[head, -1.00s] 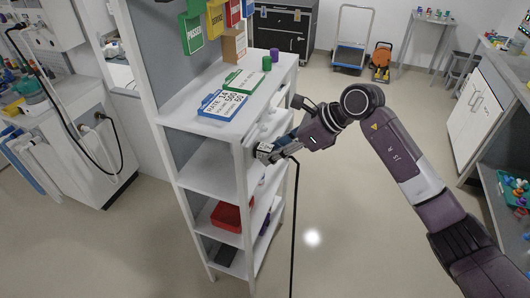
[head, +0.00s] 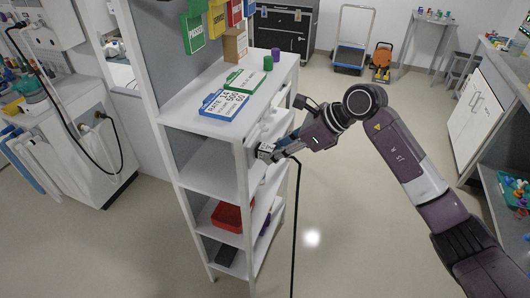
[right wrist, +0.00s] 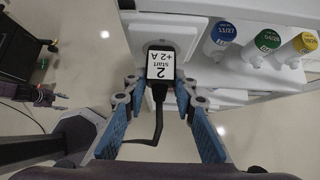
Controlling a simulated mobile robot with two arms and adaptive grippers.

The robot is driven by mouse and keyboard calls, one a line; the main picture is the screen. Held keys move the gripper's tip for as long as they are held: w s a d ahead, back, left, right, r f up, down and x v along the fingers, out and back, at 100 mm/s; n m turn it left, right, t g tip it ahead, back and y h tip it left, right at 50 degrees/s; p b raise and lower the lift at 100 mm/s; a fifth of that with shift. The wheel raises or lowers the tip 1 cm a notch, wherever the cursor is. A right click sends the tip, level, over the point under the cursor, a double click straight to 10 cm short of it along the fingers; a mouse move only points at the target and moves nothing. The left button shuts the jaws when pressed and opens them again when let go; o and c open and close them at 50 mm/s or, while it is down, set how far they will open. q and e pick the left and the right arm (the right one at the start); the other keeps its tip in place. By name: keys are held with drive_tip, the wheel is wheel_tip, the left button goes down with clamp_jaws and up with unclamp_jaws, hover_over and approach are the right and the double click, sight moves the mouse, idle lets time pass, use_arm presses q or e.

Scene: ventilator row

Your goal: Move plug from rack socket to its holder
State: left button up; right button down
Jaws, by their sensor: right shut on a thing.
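In the head view the plug (head: 265,150) is at the right side of the white rack (head: 245,190). My right gripper (head: 275,153) is shut on it, with a blue-padded finger on each side in the right wrist view (right wrist: 158,88). The plug is in front of a pale socket plate (right wrist: 178,27); whether it is fully seated cannot be told. My left gripper (right wrist: 48,96) seems to show small at the left of the wrist view.
A red bin (head: 228,216) sits on a lower shelf. Several capped, labelled containers (right wrist: 268,42) are right of the plug.

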drive_tip(key=shift+d+f, duration=0.1)
drive_tip(key=shift+d, duration=0.05)
drive_tip(key=shift+s+d+b, duration=0.2)
drive_tip(key=shift+s+d, duration=0.1)
drive_tip(key=shift+d, duration=0.55)
drive_tip(key=shift+s+d+b, duration=0.15)
drive_tip(key=shift+s+d, duration=0.1)
drive_tip(key=shift+d, duration=0.6)
drive_tip(key=shift+s+d+b, duration=0.2)
drive_tip(key=shift+s+d, duration=0.1)
drive_tip(key=shift+d, duration=0.55)
drive_tip(key=shift+r, duration=0.2)
